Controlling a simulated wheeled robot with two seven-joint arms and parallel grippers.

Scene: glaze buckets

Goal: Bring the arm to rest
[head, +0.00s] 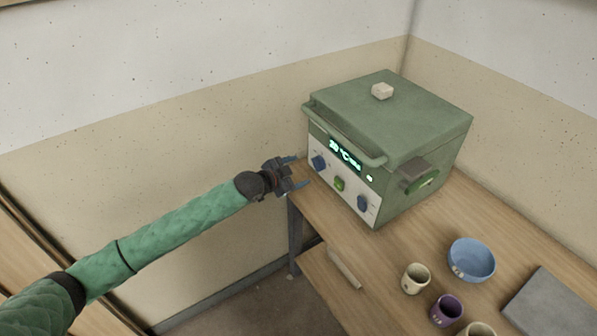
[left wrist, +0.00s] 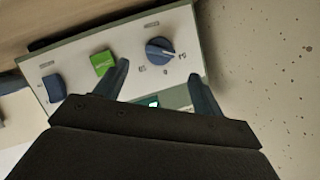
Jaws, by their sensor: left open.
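My left arm (head: 180,227) comes in from the left in a green quilted sleeve, stretched out toward the green kiln. My left gripper (head: 291,175) is open and empty, in front of the control panel near the kiln's left blue knob (head: 319,162). In the left wrist view the two fingertips (left wrist: 160,88) stand apart before the panel, with a blue knob (left wrist: 159,50) and a green button (left wrist: 103,62) beyond them. I cannot tell if a finger touches the panel. My right gripper is not in view.
The kiln (head: 420,115) stands on a wooden table (head: 400,240) in the wall corner, its lid closed. A blue bowl (head: 471,259), a cream cup (head: 415,278), a purple cup (head: 446,310) and a grey slab (head: 548,310) are to the right. Space left of the table is free.

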